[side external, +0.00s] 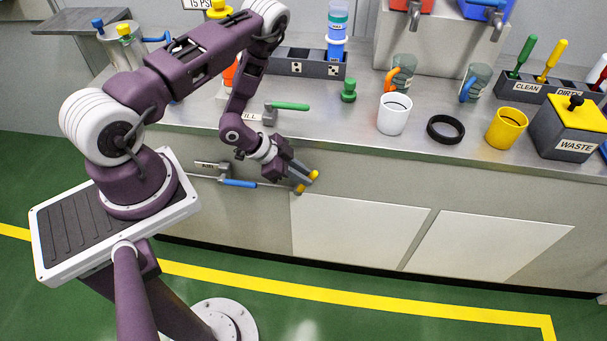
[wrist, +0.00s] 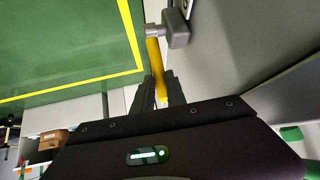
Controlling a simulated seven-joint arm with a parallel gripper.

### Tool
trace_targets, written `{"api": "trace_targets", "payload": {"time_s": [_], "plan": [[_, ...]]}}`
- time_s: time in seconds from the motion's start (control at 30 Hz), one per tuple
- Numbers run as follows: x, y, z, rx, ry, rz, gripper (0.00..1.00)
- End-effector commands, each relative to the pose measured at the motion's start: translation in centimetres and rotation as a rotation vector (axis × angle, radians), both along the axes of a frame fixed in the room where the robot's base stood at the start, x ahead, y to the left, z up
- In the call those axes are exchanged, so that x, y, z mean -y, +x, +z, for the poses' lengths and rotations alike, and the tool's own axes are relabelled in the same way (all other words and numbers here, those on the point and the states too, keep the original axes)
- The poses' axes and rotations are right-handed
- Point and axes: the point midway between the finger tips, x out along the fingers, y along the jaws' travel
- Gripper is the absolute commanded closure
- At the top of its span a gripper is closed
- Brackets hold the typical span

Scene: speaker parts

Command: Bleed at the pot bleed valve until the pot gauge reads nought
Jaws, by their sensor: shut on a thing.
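My gripper (side external: 303,178) is at the front face of the counter, just below its top edge. In the wrist view my gripper (wrist: 156,88) is shut on a yellow lever (wrist: 154,56), with one dark finger on each side of it. The lever joins a grey valve body (wrist: 178,28) at its far end. In the side view only small yellow parts of the lever (side external: 314,175) show past the fingers. I cannot read any label on this valve. No readable gauge dial shows in either view.
A blue-handled valve (side external: 239,183) sits on the counter front left of my gripper. A green-handled valve (side external: 290,106) stands on the counter top. A white cup (side external: 394,114), black ring (side external: 445,129), yellow cup (side external: 507,127) and waste box (side external: 570,130) stand right. The floor in front is clear.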

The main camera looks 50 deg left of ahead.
Motion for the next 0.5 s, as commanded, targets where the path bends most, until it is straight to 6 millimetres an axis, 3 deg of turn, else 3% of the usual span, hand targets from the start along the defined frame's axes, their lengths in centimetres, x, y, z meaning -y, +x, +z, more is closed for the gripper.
{"api": "trace_targets", "payload": {"time_s": [0.17,0.2,0.27,0.5], "plan": [[-0.04,-0.02,-0.10,-0.002,0.002,0.001,1.00],[-0.04,-0.01,-0.09,-0.002,0.002,0.001,0.75],[-0.03,0.00,-0.08,-0.002,0.002,0.001,0.64],[-0.02,0.00,-0.05,-0.002,0.001,0.000,0.61]]}}
